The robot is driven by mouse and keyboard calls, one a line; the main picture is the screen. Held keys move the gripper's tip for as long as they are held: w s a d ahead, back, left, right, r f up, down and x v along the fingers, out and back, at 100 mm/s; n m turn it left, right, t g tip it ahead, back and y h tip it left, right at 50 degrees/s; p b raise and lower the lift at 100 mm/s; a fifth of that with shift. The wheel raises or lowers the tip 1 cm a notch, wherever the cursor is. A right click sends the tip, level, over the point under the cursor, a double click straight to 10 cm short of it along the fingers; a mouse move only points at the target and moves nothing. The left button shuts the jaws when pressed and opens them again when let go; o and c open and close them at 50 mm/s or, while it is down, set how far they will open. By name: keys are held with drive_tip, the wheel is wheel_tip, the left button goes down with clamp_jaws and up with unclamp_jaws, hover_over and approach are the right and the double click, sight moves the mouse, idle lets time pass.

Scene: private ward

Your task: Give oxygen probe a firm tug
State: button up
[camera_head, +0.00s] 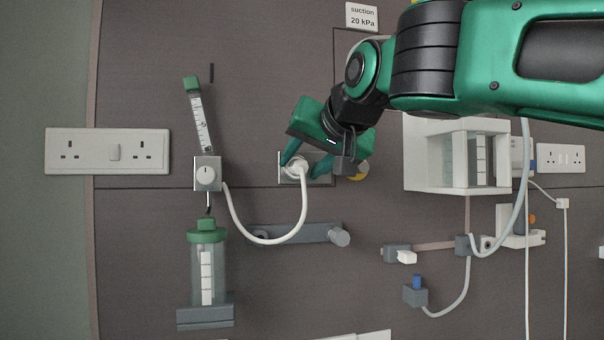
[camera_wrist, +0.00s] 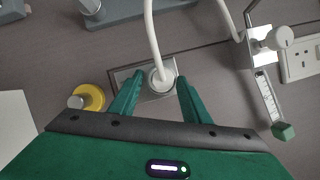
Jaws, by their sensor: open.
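The oxygen probe (camera_head: 299,169) is a round pale fitting seated in a square metal wall plate, with a white hose running from it. In the wrist view the probe (camera_wrist: 162,79) lies between my two green fingers, with a gap on each side. My gripper (camera_head: 304,167) is open and empty, its fingertips close to the wall plate (camera_wrist: 148,93) on either side of the probe. How deep the fingers reach around the probe is hard to tell.
The hose (camera_head: 267,241) loops to a flowmeter (camera_head: 207,173) above a green-capped bottle (camera_head: 207,262). A grey rail (camera_head: 300,233) sits below the plate. A yellow-collared knob (camera_wrist: 88,97) is close beside my gripper. A white box (camera_head: 430,160) and sockets (camera_head: 107,151) flank the area.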

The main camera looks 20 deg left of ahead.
drive_tip(key=f+v, duration=0.1)
drive_tip(key=v, duration=1.3)
drive_tip(key=shift+s+d+f, duration=0.15)
drive_tip(key=shift+s+d, duration=0.05)
drive_tip(key=shift+s, duration=0.25)
